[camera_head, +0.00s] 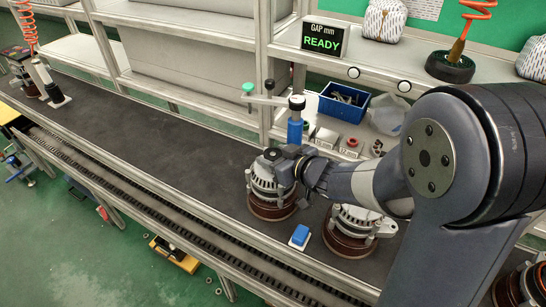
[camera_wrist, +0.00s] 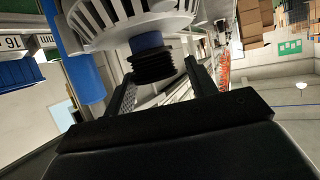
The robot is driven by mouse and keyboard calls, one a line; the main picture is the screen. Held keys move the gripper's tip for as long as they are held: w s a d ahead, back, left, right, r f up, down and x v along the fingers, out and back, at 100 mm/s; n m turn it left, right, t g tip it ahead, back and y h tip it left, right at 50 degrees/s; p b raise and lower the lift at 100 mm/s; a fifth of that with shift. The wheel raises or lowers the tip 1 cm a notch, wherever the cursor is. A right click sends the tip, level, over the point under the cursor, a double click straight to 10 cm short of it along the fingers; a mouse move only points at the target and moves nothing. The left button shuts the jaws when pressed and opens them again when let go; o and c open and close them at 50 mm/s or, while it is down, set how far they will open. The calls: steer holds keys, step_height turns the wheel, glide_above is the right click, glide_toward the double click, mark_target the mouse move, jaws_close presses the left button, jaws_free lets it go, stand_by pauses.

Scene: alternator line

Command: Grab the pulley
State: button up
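The pulley is a small black ribbed wheel (camera_wrist: 152,66) on the end of a silver alternator (camera_wrist: 125,25) in the wrist view. In the head view that alternator (camera_head: 262,184) stands upright on a brown round base on the belt, with the dark pulley (camera_head: 271,154) at its top. My gripper (camera_wrist: 160,72) is open, with one finger on each side of the pulley and visible gaps beside it. In the head view my gripper (camera_head: 288,166) is at the alternator's top right, and its fingers are partly hidden.
A second alternator (camera_head: 352,222) stands close on the right, partly under my arm. A blue post (camera_head: 295,130) rises just behind. A blue button box (camera_head: 300,235) sits at the belt's front edge. A blue bin (camera_head: 344,103) is on the shelf behind. The belt (camera_head: 170,125) to the left is clear.

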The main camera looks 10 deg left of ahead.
steer(key=c, duration=0.8)
